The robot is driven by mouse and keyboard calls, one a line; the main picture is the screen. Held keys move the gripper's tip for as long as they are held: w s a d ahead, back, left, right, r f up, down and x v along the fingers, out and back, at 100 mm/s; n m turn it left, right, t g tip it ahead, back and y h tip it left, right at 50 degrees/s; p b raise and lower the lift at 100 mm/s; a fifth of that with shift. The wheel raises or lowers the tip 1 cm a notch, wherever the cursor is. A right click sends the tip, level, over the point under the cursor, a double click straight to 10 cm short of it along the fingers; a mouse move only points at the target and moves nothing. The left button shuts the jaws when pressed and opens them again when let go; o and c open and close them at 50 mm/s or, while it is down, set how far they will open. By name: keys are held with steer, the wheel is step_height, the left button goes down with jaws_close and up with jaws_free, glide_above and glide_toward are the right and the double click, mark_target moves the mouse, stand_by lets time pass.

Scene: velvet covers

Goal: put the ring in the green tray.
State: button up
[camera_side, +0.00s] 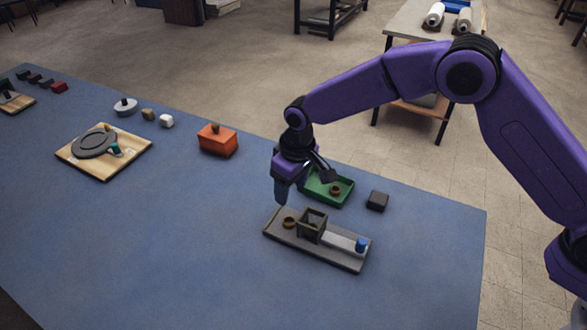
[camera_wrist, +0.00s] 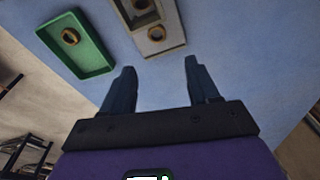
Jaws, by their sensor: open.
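The green tray (camera_side: 318,192) lies on the blue table with one brown ring (camera_side: 335,190) inside it. In the wrist view the tray (camera_wrist: 92,62) is at the upper left, with that ring (camera_wrist: 70,36) in it. A second brown ring (camera_side: 290,222) lies on the left end of a grey board, and it also shows in the wrist view (camera_wrist: 157,33). My gripper (camera_side: 281,196) is above the table, left of the tray and near the board's left end. Its fingers (camera_wrist: 158,78) are apart with nothing between them.
The grey board (camera_side: 340,262) also carries an open dark box frame (camera_side: 312,227) and a blue cylinder (camera_side: 361,245) on a pale strip. A black block (camera_side: 377,201) sits right of the tray. An orange box (camera_side: 218,143) stands farther left. The table's front is clear.

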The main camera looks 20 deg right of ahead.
steer(key=r, duration=0.5)
steer(key=shift+s+d+r, duration=0.15)
steer(key=shift+s, duration=0.1)
steer(key=s+d+r+n, duration=0.2)
steer(key=s+d+r, duration=0.2)
steer(key=s+d, duration=0.7)
steer(key=s+d+r+n, duration=0.2)
steer(key=s+d+r, duration=0.3)
steer(key=s+d, duration=0.7)
steer(key=shift+s+r+g, duration=0.2)
steer(key=shift+s+g, duration=0.2)
steer(key=shift+s, duration=0.5)
steer(key=shift+o, duration=0.6)
steer(key=s+d+f+n, duration=0.1)
steer(key=s+d, duration=0.7)
steer(key=d, duration=0.1)
steer(key=shift+s+n, duration=0.4)
steer(key=shift+a, duration=0.1)
